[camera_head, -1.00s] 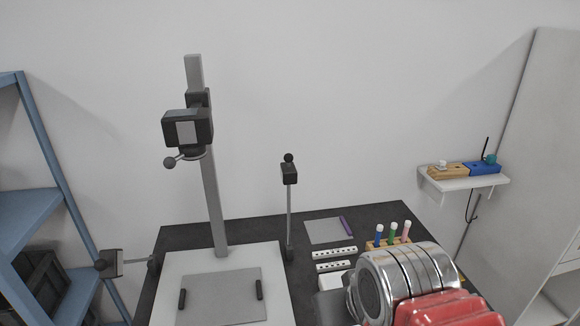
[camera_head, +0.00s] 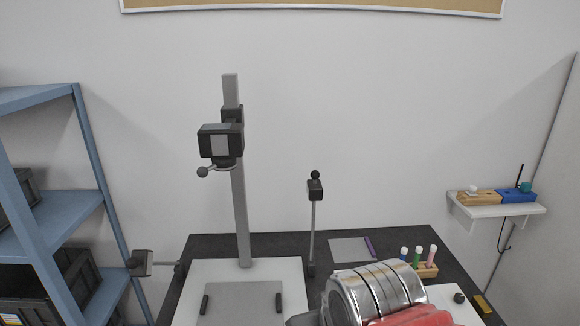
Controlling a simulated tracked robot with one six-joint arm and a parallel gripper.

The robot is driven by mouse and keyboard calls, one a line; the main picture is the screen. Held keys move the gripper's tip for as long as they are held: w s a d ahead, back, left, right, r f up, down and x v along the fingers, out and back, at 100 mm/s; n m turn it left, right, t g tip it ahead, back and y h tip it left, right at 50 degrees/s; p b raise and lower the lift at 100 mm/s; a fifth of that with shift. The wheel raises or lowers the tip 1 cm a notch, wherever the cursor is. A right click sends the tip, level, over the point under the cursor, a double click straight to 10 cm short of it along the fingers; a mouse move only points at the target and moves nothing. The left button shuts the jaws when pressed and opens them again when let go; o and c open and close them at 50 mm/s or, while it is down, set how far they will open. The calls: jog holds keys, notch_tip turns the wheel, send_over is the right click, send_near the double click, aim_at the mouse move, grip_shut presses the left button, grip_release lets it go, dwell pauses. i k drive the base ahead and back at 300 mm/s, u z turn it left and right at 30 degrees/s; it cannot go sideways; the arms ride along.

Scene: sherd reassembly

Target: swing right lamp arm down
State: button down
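The right lamp arm (camera_head: 313,238) is a thin grey rod standing upright at the right of the copy stand, with a black lamp head (camera_head: 315,190) and a round knob on top. The left lamp arm (camera_head: 165,264) lies out level to the left, with its dark head (camera_head: 140,263) at its end. The copy stand has a white base (camera_head: 250,272), a tall grey column (camera_head: 241,215) and a black camera (camera_head: 220,141). Part of my arm, chrome and red, fills the lower right, below and right of the right lamp. My gripper's fingers do not show.
A rack of capped tubes (camera_head: 427,270), a grey sheet (camera_head: 349,251) and a purple stick (camera_head: 370,246) lie right of the lamp. A wall shelf (camera_head: 497,211) is at the right, blue shelving (camera_head: 75,215) at the left.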

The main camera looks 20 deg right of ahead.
aim_at(314, 188)
jog(key=u, duration=1.4)
jog(key=k, duration=0.65)
jog(key=z, duration=0.65)
jog(key=i, duration=1)
jog(key=z, duration=0.05)
